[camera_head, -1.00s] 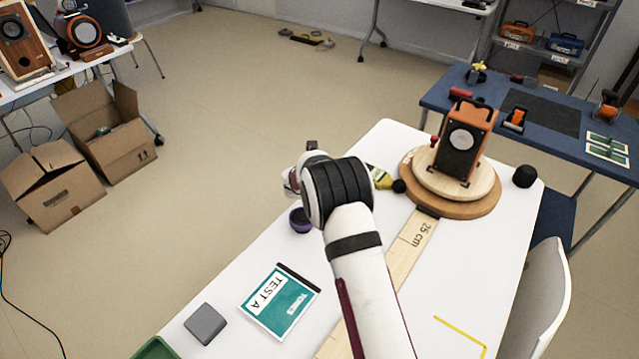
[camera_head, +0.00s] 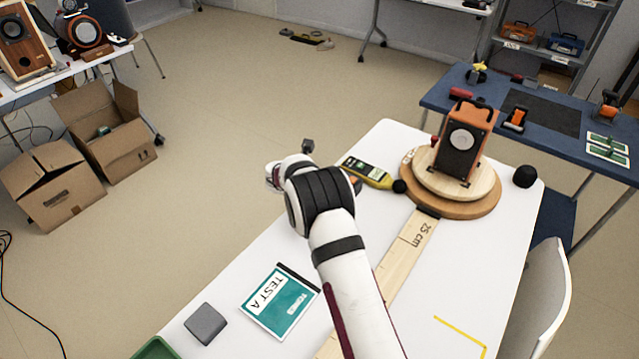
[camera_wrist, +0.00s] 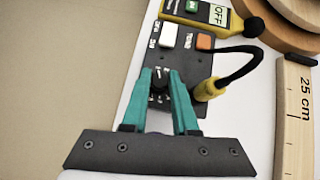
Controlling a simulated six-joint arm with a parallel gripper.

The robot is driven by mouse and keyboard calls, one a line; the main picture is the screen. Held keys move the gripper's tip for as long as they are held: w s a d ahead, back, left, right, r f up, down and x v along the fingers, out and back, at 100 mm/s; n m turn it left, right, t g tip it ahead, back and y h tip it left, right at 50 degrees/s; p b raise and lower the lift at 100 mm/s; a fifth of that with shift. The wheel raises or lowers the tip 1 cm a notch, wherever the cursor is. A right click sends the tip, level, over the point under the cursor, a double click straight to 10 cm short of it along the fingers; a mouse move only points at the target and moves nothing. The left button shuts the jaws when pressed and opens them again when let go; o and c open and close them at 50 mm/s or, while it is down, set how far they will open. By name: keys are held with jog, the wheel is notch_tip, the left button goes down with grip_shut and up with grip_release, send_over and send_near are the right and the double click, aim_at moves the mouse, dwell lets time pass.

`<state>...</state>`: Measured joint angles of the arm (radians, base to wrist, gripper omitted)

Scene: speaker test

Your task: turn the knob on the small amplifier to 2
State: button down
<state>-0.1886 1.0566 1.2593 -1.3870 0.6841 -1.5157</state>
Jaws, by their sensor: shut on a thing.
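The small amplifier (camera_wrist: 190,62) is a dark box with a white button (camera_wrist: 169,34) and an orange button (camera_wrist: 204,42) in the wrist view. Its black knob (camera_wrist: 160,80) sits between the teal fingertips of my gripper (camera_wrist: 162,76), which is shut on it. Small white marks show around the knob, but they are partly hidden by the fingers and I cannot read the setting. In the head view my own arm hides the amplifier and the fingers.
A black cable with a yellow plug (camera_wrist: 207,90) curves beside the amplifier. A yellow meter (camera_head: 367,173) lies beyond it. An orange speaker (camera_head: 464,141) stands on a round wooden base (camera_head: 483,207). A wooden ruler (camera_head: 408,252) and a test card (camera_head: 279,303) lie on the white table.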

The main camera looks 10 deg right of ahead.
jog(key=shift+w+a+m+g+h, duration=0.1)
jog(key=shift+m+g+h, duration=0.55)
jog(key=shift+m, duration=0.45)
jog(key=shift+a+m+g+h, duration=0.1)
jog(key=shift+m+g+h, duration=0.5)
jog(key=shift+m, duration=0.5)
jog(key=shift+m+g, duration=0.25)
jog(key=shift+m, duration=0.05)
jog(key=shift+d, duration=0.1)
jog(key=c, duration=1)
grip_release()
jog(key=shift+o, duration=0.2)
jog(key=v, duration=1.6)
jog(key=shift+f, duration=0.1)
